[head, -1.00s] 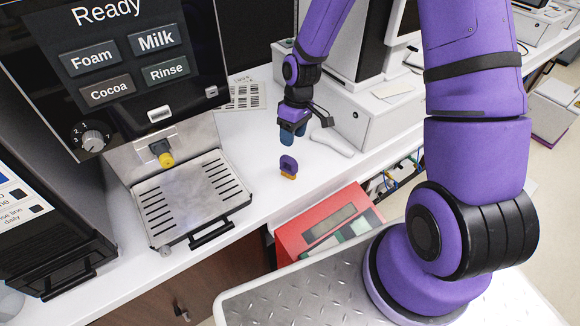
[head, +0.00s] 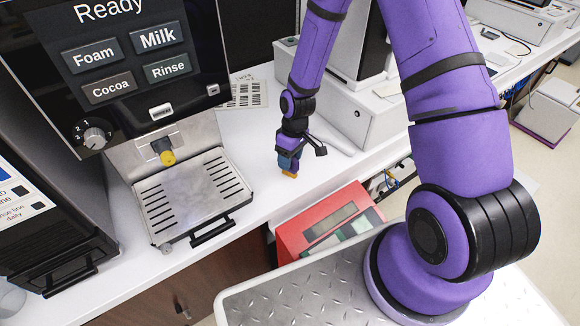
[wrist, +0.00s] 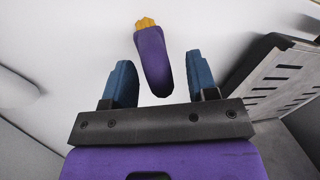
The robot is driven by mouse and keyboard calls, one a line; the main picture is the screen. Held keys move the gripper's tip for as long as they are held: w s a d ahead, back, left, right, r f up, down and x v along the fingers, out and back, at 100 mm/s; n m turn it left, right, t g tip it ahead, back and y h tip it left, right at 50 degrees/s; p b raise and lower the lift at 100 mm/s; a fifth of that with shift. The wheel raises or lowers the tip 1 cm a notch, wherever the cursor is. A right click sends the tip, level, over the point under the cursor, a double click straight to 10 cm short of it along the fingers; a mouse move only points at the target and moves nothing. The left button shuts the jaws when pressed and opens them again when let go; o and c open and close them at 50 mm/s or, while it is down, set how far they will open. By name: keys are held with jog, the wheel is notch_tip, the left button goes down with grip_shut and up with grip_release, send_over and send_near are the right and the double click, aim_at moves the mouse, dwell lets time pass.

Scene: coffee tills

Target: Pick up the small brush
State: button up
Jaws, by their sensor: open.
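The small brush has a purple handle and orange-yellow bristles. In the wrist view the brush (wrist: 151,58) lies ahead of and between the two blue fingertips of my gripper (wrist: 157,82), with clear gaps on both sides. My gripper is open and empty. In the head view my gripper (head: 288,163) is low over the white counter, right at the brush. Only the orange bristles (head: 290,174) show below the fingers there, and the purple handle is hidden behind them.
The coffee machine's metal drip tray (head: 190,197) is to the left. A white scanner-like object (head: 333,137) lies to the right, in front of a white till drawer (head: 365,116). A barcode sheet (head: 247,95) lies behind.

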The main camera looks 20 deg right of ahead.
grip_shut()
jog(key=shift+r, duration=0.15)
